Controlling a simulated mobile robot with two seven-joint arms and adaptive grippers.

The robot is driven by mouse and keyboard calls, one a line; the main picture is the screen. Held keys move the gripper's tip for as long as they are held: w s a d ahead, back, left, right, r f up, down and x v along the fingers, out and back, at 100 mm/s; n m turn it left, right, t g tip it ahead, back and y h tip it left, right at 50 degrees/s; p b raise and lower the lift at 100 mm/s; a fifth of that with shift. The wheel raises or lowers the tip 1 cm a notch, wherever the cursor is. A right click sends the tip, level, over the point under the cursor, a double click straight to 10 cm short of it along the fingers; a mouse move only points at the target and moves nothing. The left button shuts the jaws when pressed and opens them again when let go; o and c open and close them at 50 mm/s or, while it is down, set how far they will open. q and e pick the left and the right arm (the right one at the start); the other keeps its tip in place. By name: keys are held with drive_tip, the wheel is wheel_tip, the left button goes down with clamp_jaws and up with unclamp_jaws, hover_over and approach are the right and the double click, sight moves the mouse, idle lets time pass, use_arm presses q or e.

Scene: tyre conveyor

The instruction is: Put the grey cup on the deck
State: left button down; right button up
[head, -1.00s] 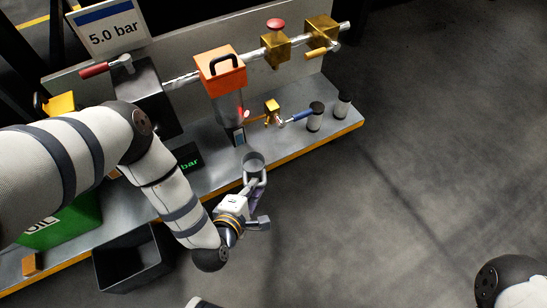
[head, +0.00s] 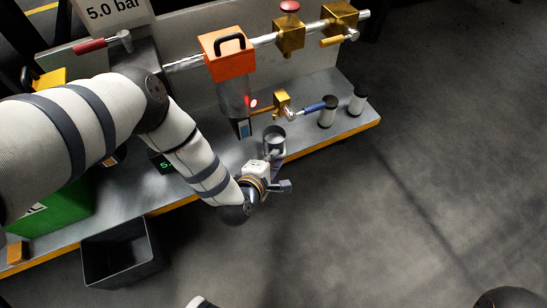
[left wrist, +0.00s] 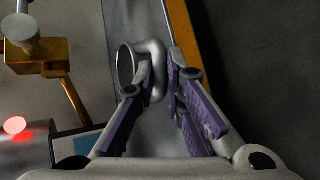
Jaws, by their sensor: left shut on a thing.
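The grey cup (head: 274,137) shows its round open mouth in the head view, near the front edge of the grey metal deck (head: 347,122). My left gripper (head: 272,155) is shut on the cup at its handle side. In the left wrist view the cup (left wrist: 125,68) is left of the fingertips, and its looped handle lies between the fingers (left wrist: 162,80). The cup appears over the deck; I cannot tell whether its base touches. The fingers hide part of it. My right gripper is not in view.
A brass valve (head: 282,103) with a blue handle (head: 316,107) is behind the cup. An orange-topped unit (head: 228,55) is behind left. A black bin (head: 118,253) sits below the deck's front edge.

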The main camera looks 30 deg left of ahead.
use_arm(q)
drive_tip(key=c, duration=1.9)
unclamp_jaws()
drive_tip(key=shift+c, duration=0.2)
drive_tip(key=p+v, duration=0.5)
drive_tip(key=v, duration=0.7)
drive_tip(key=shift+p, duration=0.3)
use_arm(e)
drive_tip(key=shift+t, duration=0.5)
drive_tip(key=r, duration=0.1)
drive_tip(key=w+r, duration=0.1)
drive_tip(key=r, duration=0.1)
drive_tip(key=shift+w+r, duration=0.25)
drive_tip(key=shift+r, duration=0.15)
use_arm(q)
drive_tip(key=shift+r, duration=0.1)
